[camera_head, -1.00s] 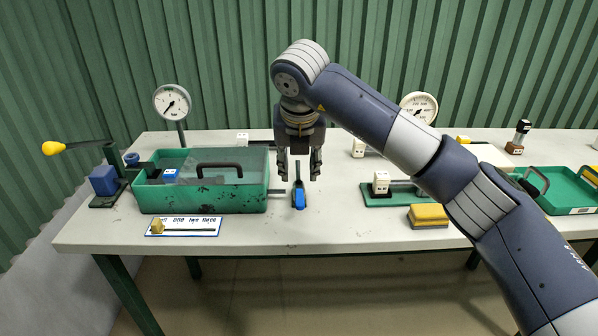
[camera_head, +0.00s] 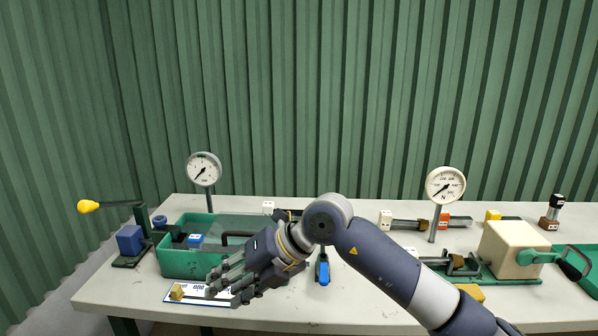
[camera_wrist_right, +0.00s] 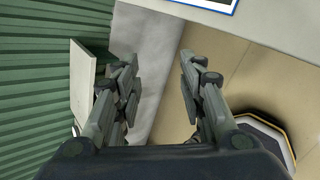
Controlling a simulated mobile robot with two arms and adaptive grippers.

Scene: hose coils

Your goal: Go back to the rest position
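My right gripper (camera_head: 224,288) reaches in over the table's front left part, in front of the green bin. Its fingers point to the lower left. In the right wrist view the two fingers of the right gripper (camera_wrist_right: 158,82) stand apart with nothing between them, so it is open and empty. Below them that view shows floor and a table edge. My left gripper is in no view.
The green bin (camera_head: 181,265) stands behind the gripper. A blue-handled tool (camera_head: 323,271) lies on the table (camera_head: 110,290) right of it. A label strip (camera_head: 177,297) is partly covered by the fingers. A beige block (camera_head: 512,248) stands at the right.

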